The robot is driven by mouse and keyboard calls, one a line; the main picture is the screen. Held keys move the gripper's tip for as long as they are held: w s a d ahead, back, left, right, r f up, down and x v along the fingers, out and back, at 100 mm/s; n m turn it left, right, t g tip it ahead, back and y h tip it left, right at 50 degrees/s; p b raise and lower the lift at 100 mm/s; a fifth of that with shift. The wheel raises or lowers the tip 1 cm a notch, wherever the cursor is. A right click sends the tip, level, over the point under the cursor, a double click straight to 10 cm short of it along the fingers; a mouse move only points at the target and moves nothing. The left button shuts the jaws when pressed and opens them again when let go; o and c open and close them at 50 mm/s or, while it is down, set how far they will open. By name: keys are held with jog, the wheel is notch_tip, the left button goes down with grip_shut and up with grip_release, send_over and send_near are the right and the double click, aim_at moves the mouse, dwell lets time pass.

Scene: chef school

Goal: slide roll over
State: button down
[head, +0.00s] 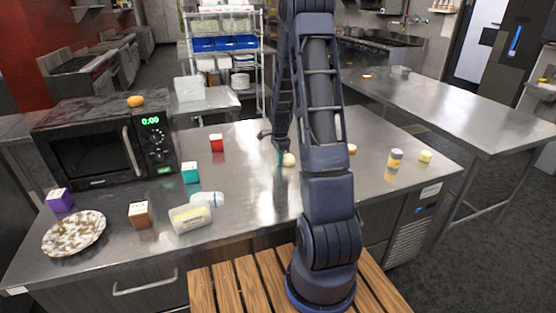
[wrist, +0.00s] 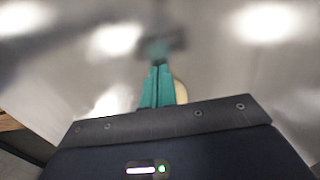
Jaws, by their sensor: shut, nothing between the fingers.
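A small round cream-coloured roll (head: 289,160) sits on the steel counter (head: 255,195) near its middle. My gripper (head: 280,162) points down just left of the roll, with its teal fingertips shut and empty, low over the counter. In the wrist view the shut teal fingers (wrist: 158,72) stand in front of the pale roll (wrist: 180,92), which shows partly at their right. The rest of the roll is hidden there. I cannot tell whether the fingers touch it.
Other pale round pieces (head: 425,156) and a small jar (head: 395,158) stand on the right. A microwave (head: 92,145), a speckled plate (head: 74,233), coloured boxes (head: 190,172) and a cream container (head: 190,217) are on the left. Bare counter lies around the roll.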

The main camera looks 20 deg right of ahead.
jog(key=d, duration=2)
jog(key=shift+d, duration=0.25)
